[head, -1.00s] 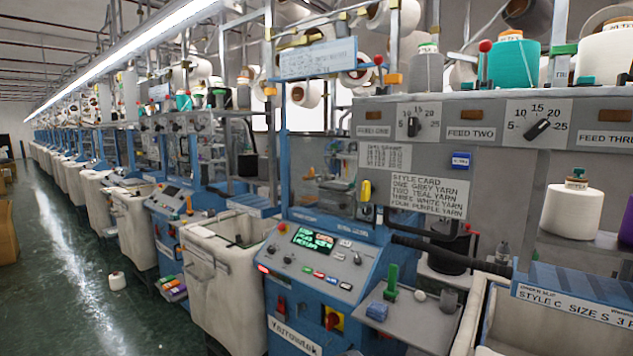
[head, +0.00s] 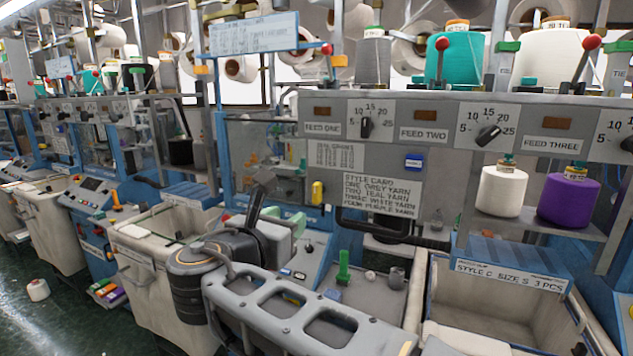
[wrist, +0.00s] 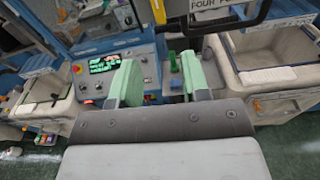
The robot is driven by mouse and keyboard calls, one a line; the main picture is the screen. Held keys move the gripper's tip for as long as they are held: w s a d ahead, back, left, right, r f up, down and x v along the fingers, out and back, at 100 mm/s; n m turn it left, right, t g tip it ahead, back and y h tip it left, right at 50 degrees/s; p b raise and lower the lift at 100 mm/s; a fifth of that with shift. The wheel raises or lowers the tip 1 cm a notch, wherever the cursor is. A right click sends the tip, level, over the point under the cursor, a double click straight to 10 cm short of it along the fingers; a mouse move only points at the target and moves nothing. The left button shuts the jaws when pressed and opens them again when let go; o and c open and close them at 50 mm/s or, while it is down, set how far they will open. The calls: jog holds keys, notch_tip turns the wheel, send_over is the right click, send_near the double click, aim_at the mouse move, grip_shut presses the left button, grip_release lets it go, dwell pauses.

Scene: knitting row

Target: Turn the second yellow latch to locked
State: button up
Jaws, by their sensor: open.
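A yellow latch (head: 317,192) is set upright at the right edge of the clear guard of the near blue machine, left of the style card. It also shows at the top of the wrist view (wrist: 158,12), beyond the fingers. I cannot tell from the frames whether it is the second one. My gripper (wrist: 158,78) is open and empty, its two green fingers apart and pointing toward the machine, short of the latch. In the head view my arm partly hides the control panel, and a green finger (head: 298,222) shows below the latch.
A grey shelf beside the panel holds a green upright piece (head: 344,268). A black hose bar (head: 395,233) runs right of the latch. Cloth-lined bins (head: 150,262) stand either side. Yarn cones, including a purple one (head: 568,200), sit at the right.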

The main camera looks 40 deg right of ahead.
aim_at(315, 190)
jog(key=p+x, duration=0.1)
jog(key=x, duration=0.3)
jog(key=r+p+x, duration=0.1)
jog(key=x, duration=0.4)
jog(key=r+p+x, duration=0.1)
jog(key=x, duration=0.3)
jog(key=shift+w+d, duration=0.15)
jog(key=shift+d, duration=0.1)
jog(key=shift+c, duration=0.2)
grip_shut()
